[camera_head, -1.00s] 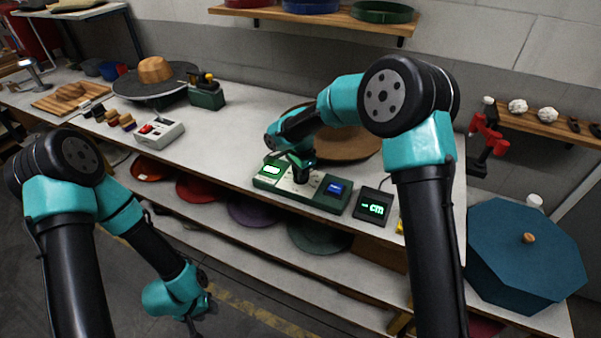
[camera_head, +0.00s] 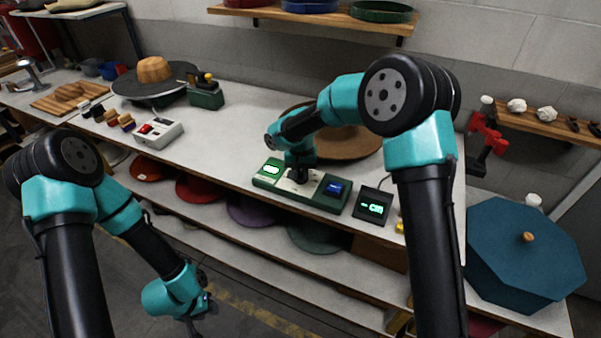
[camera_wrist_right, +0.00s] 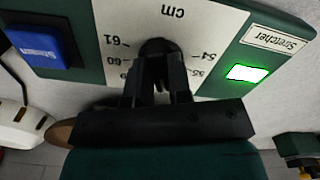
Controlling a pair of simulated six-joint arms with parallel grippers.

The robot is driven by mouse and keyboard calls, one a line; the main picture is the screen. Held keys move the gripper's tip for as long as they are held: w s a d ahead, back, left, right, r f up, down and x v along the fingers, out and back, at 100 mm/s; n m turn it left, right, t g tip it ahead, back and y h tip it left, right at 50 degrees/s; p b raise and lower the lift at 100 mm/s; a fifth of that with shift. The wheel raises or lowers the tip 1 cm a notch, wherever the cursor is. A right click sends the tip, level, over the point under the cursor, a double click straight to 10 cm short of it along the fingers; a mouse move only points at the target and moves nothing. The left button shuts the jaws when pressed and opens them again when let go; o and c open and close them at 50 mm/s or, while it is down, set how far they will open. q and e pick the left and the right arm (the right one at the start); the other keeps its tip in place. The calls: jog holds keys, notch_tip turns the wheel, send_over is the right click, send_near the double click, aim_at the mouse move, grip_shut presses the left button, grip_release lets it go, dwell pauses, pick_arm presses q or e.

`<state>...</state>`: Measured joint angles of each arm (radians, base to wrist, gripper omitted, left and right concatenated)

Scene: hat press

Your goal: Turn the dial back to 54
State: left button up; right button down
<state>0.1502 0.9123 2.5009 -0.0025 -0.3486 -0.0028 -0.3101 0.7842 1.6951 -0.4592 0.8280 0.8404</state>
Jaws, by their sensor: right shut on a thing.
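The green stretcher box (camera_head: 318,203) lies on the bench in the head view. Its white scale plate carries a black dial (camera_wrist_right: 158,46), with 54 and 55 marked on one side and 60 and 61 on the other in the right wrist view. My right gripper (camera_wrist_right: 158,88) is shut on the dial, one finger on each side; it also shows over the box in the head view (camera_head: 299,178). The pointer is hidden, so I cannot read the setting. My left gripper (camera_head: 203,306) hangs low in front of the bench, its fingers too small to judge.
A blue button (camera_head: 335,188) and a small lit green window (camera_head: 271,169) flank the dial. A separate display (camera_head: 373,207) shows dashes and "cm". A brown hat brim (camera_head: 350,143) lies behind my right arm.

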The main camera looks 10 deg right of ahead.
jog(key=n, duration=0.4)
jog(key=shift+d+n, duration=0.1)
jog(key=shift+n, duration=0.2)
jog(key=n, duration=0.3)
jog(key=shift+n, duration=0.4)
jog(key=n, duration=0.4)
jog(key=shift+w+d+n, duration=0.1)
jog(key=shift+n, duration=2)
jog(key=c, duration=1)
grip_release()
jog(key=shift+c, duration=0.2)
